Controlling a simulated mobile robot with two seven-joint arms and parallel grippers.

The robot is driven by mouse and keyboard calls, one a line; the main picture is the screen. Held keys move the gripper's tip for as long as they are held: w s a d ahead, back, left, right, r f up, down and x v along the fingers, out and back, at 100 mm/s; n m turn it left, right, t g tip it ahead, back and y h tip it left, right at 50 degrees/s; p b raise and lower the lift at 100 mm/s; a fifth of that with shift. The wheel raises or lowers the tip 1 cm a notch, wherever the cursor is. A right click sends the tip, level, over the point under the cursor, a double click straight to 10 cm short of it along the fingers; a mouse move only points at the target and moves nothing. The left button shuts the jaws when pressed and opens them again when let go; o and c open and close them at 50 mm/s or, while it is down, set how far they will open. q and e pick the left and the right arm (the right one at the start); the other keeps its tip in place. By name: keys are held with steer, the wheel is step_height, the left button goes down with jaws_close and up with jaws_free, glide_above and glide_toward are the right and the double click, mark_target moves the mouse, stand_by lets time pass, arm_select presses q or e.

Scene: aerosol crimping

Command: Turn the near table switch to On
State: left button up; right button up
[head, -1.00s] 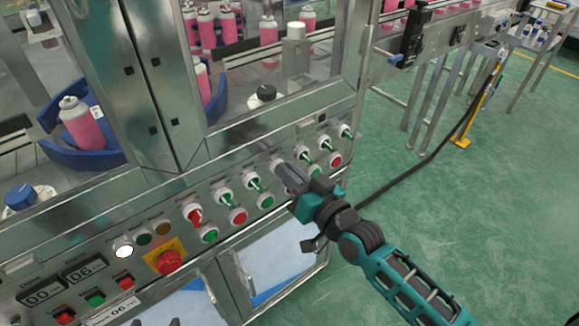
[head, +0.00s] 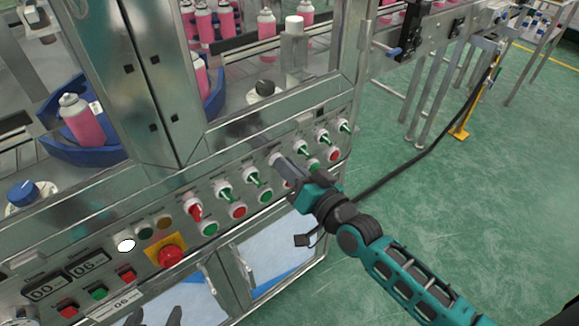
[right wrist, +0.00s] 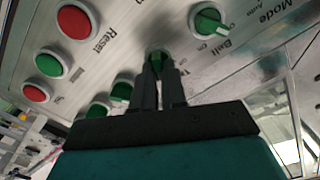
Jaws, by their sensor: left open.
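The table switch (right wrist: 157,58) is a green-levered knob on the sloped control panel, beside a label starting "Ta" in the right wrist view. My right gripper (right wrist: 160,76) has its two dark fingers close together on either side of the green lever. In the head view, my right gripper (head: 280,163) reaches the panel from the right and covers most of this switch; only its pale rim shows. The lever's On or Off position cannot be read. My left gripper (head: 158,315) shows only its dark fingertips at the bottom edge, apart and empty, below the panel.
Similar green switches (head: 254,179) flank it, with a red-levered switch (head: 195,210) to the left. Red and green buttons run below. A red emergency stop (head: 171,256) sits on yellow. Pink cans (head: 80,119) stand inside the machine. Green floor at right is open, crossed by a black cable.

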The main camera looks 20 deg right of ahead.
steer(key=o, duration=0.4)
steer(key=v, duration=1.3)
steer(key=s+f+n+g+h, duration=0.2)
steer(key=f+g, duration=0.1)
steer(key=f, duration=0.4)
steer(key=s+a+f+n+g+h, duration=0.1)
steer(key=s+f+n+g+h, duration=0.1)
steer(key=f, duration=0.5)
steer(key=shift+s+n+g, duration=0.35)
steer(key=shift+n+g, duration=0.05)
steer(key=shift+g, duration=0.2)
